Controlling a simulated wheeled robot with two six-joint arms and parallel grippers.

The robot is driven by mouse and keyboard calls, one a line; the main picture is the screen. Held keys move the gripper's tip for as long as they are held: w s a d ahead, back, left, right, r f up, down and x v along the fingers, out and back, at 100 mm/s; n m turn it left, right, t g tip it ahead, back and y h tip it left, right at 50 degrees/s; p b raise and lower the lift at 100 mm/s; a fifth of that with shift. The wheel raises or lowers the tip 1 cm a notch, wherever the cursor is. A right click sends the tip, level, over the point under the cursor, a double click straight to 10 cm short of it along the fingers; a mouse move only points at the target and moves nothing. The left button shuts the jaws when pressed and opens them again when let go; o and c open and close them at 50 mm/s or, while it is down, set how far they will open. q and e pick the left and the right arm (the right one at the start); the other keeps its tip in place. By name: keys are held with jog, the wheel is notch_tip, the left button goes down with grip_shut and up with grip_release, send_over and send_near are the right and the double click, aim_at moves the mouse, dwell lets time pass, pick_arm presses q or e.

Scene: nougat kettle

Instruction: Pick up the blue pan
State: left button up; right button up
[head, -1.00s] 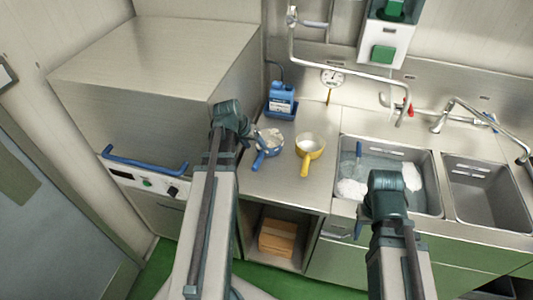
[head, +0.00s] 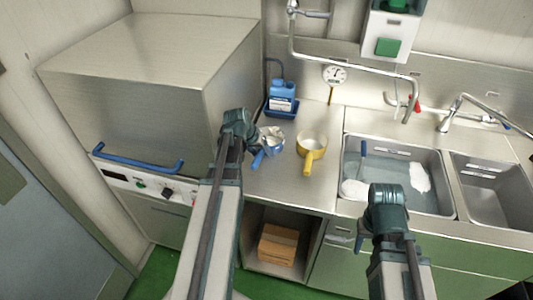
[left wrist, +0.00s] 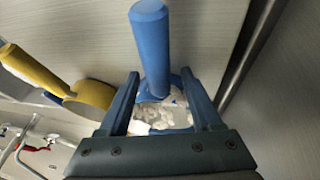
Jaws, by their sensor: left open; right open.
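The blue pan (head: 272,138) stands on the steel counter, its handle pointing toward me, with pale contents inside. In the left wrist view its blue handle (left wrist: 151,45) runs up between my two finger lines, and the pale contents show between the fingers. My left gripper (left wrist: 160,85) is open, its fingers either side of the handle's base in that view; I cannot tell whether they touch. In the head view my left wrist (head: 236,124) is just left of the pan and its fingers are hard to make out. My right gripper (head: 388,205) is in front of the left sink.
A yellow pan (head: 311,144) stands close right of the blue pan. A blue jug (head: 283,95) in a blue tray is behind. A steel cabinet (head: 150,85) rises at left. The left sink (head: 435,200) holds water, white lumps and a blue-handled tool.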

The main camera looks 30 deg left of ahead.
pick_arm(q)
jog(key=shift+c, duration=0.3)
grip_shut()
dwell(0.4)
